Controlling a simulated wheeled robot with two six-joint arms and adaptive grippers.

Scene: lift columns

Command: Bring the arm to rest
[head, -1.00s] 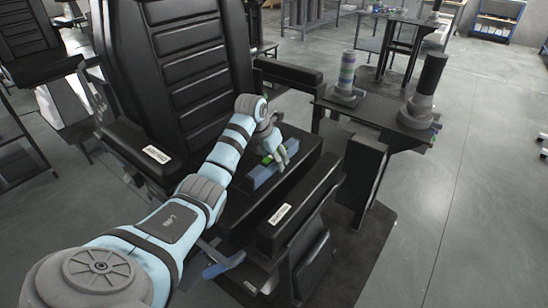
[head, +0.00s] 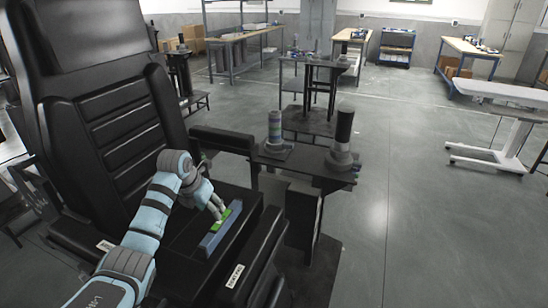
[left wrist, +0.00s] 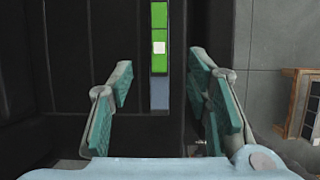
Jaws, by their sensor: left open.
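My left arm (head: 145,225) reaches from the lower left over the seat of a black padded chair (head: 115,120). My left gripper (head: 220,212) is near a blue bar with green parts (head: 211,243) on the seat. In the left wrist view my left gripper (left wrist: 162,82) is open, its two teal-padded fingers well apart with nothing held. Beyond and between the fingers runs the bar, with green blocks (left wrist: 159,25), a small white square and a blue-grey end (left wrist: 159,95). Whether the fingers touch it cannot be told. My right gripper is not in view.
Black armrests (head: 223,138) flank the seat. To the right, a dark stand (head: 325,172) carries a striped column (head: 275,130) and a black-topped column (head: 343,135). Workbenches (head: 235,38) and a white table (head: 500,95) stand farther back. The grey floor (head: 430,210) at right is clear.

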